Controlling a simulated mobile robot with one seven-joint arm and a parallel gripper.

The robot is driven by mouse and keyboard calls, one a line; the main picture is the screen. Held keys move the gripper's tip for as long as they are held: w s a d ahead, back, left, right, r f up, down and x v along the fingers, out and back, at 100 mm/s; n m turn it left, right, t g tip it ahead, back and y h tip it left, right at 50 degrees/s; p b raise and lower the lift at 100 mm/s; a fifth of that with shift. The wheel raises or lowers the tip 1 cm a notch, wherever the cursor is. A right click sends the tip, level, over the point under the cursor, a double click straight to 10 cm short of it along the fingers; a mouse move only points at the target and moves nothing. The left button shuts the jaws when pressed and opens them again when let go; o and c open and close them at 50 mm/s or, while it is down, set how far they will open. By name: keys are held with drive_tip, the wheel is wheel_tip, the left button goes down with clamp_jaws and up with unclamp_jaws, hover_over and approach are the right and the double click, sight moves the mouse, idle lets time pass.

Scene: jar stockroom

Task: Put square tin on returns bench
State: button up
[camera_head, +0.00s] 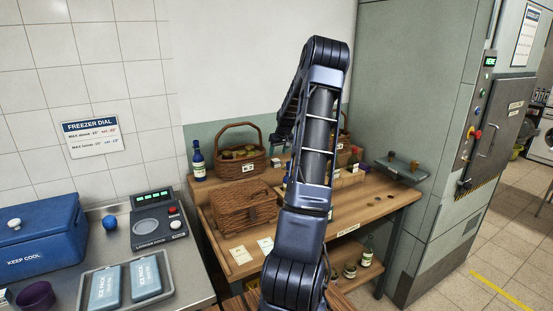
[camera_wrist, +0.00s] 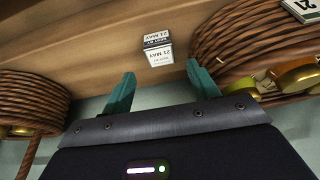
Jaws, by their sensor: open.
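I cannot pick out a square tin for certain in either view. In the wrist view my gripper (camera_wrist: 163,82) is open, with its two teal fingers apart and nothing between them. A small black-and-white block (camera_wrist: 157,52) marked "21 MAY" stands on a wooden surface just beyond the fingertips.
A handled basket (camera_head: 240,160), a lidded wicker basket (camera_head: 243,207) and a blue bottle (camera_head: 198,162) stand on the bench. Wicker baskets flank my fingers in the wrist view. A steel counter (camera_head: 195,262) at left holds a blue cooler (camera_head: 42,236) and a scale (camera_head: 158,222).

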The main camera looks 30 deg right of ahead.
drive_tip(key=s+a+r+h, duration=0.1)
drive_tip(key=s+a+r, duration=0.85)
drive_tip(key=a, duration=0.25)
drive_tip(key=s+a+r, duration=0.9)
drive_tip(key=s+a, duration=0.1)
drive_tip(key=a, duration=0.2)
drive_tip(key=s+a, duration=0.5)
drive_tip(key=s, duration=0.7)
drive_tip(key=s+a+f+y, duration=0.1)
drive_tip(key=s+a, duration=0.4)
drive_tip(key=s, duration=0.8)
drive_tip(key=shift+s+f, duration=0.15)
drive_tip(key=shift+s, duration=0.05)
